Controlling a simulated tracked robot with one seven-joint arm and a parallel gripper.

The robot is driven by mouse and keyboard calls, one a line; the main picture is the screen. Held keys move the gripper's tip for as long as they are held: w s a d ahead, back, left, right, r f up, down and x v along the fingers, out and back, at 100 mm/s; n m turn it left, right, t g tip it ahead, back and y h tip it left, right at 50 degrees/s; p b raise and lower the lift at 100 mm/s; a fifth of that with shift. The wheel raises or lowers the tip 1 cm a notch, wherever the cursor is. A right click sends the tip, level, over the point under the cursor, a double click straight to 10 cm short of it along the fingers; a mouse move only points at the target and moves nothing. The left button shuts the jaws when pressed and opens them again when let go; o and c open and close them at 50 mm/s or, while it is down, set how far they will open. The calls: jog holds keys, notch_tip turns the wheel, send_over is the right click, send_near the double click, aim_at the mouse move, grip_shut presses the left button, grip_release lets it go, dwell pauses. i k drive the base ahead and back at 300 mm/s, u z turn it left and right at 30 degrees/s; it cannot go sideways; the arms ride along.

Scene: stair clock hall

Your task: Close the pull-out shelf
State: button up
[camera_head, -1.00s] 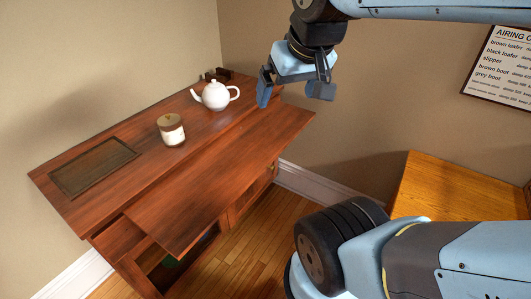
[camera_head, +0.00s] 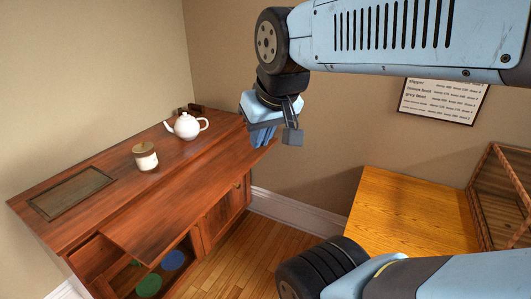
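The pull-out shelf (camera_head: 165,220) is a reddish-brown board that sticks out from the front of the wooden cabinet (camera_head: 108,170), just below its top. Its far right corner lies near my gripper (camera_head: 277,138). My gripper hangs over the right end of the cabinet with its fingers pointing down. The fingers look apart, with nothing seen between them. One finger overlaps the shelf's far corner in the picture; I cannot tell whether it touches.
A white teapot (camera_head: 187,126) and a lidded jar (camera_head: 146,158) stand on the cabinet top, near a dark inset panel (camera_head: 70,194). Green and blue round things (camera_head: 149,285) show in the open space below. A yellow wooden surface (camera_head: 405,215) is at right.

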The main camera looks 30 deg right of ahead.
aim_at(147, 229)
jog(key=u, duration=0.5)
jog(key=i, duration=1.05)
jog(key=z, duration=1.2)
